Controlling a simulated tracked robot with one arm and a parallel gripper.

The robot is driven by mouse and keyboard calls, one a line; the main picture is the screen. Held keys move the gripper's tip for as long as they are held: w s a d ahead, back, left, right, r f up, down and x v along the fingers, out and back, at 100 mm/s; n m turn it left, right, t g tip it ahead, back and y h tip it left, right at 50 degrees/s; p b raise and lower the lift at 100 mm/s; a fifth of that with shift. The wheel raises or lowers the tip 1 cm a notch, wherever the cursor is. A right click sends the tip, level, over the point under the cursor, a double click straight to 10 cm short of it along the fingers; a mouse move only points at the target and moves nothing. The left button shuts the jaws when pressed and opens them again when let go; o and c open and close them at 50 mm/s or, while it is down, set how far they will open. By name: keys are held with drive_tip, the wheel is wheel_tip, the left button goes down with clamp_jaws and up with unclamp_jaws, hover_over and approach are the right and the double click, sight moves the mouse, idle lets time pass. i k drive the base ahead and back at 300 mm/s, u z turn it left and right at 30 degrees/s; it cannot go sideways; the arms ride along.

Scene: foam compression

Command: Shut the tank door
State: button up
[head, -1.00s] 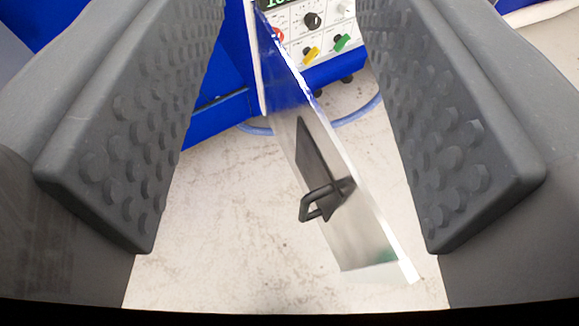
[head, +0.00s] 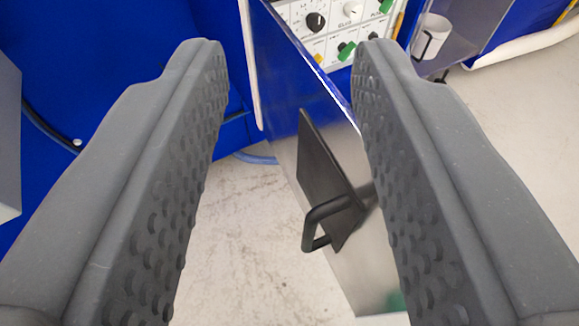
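The handle and part of the door show between the fingers. The right finger covers part of the door's outer edge. I cannot tell whether that finger touches the door. Nothing is held.
A blue machine body (head: 110,90) fills the upper left. A white control panel (head: 335,28) with knobs is behind the door at the top. A white roll (head: 431,36) is at the upper right. Pale floor (head: 250,250) is clear below, and a blue hose (head: 255,158) lies near the machine.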

sight(313, 133)
drive_tip(key=z, duration=0.9)
drive_tip(key=k, duration=1.95)
drive_tip(key=u, duration=0.65)
drive_tip(key=i, duration=1)
